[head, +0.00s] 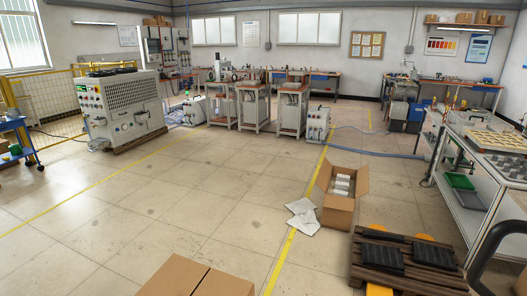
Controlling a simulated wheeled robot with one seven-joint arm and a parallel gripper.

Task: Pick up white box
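Several small white boxes or packages (342,184) sit stacked inside an open cardboard box (338,213) on the floor, right of the middle. The carton's flaps stand open, and its walls hide the lower part of its contents. Larger white box-shaped units also stand on the floor: one (318,124) beside the workstations and one (194,111) farther left. I cannot tell which of these the task calls the white box. My gripper is not in view.
Crumpled white sheets (302,215) lie left of the carton. A dark wooden pallet (405,266) with black parts is at lower right, and a closed carton (195,278) at bottom centre. A bench (462,172) lines the right side. The floor (180,200) at left centre is clear.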

